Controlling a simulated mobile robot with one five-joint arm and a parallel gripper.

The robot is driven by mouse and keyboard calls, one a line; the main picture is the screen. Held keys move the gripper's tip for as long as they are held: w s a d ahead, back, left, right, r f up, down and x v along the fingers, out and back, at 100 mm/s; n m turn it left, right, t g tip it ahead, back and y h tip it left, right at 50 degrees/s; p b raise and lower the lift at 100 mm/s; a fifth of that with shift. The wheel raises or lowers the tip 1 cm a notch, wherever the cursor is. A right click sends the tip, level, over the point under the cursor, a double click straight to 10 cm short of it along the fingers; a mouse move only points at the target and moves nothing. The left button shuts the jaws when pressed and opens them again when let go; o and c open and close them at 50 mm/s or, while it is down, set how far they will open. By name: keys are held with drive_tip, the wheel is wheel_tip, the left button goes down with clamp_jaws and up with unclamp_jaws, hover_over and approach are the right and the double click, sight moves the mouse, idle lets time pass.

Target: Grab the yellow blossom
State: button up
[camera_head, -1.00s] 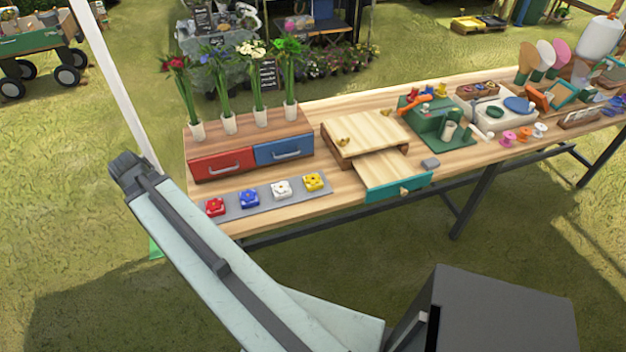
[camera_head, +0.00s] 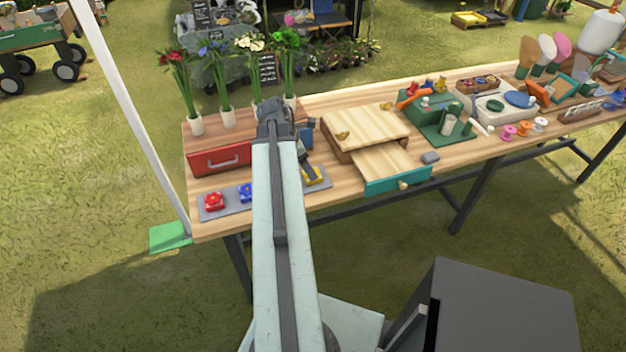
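The yellow blossom (camera_head: 313,176) is a small yellow flower-shaped piece at the right end of a grey strip (camera_head: 212,213) along the table's front edge. My arm now covers part of that strip, and the left side of the yellow blossom is partly hidden. The red blossom (camera_head: 214,201) shows at the left end, with the blue blossom (camera_head: 245,194) partly behind my arm. The white one is hidden.
Behind the strip is a wooden box with a red drawer (camera_head: 220,159) and a mostly hidden blue drawer, carrying several white vases (camera_head: 228,117) of flowers. To the right, a wooden box (camera_head: 365,128) has an open teal-fronted drawer (camera_head: 398,180). A white pole (camera_head: 130,115) stands at left.

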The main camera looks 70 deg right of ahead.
sight(308, 181)
drive_tip(key=b+x, duration=0.5)
drive_tip(key=shift+w+f, duration=0.25)
drive_tip(key=shift+w, duration=0.1)
drive_tip(key=shift+r, duration=0.15)
drive_tip(key=c, duration=1.4)
drive_tip(key=shift+c, duration=0.2)
drive_tip(key=shift+r, duration=0.15)
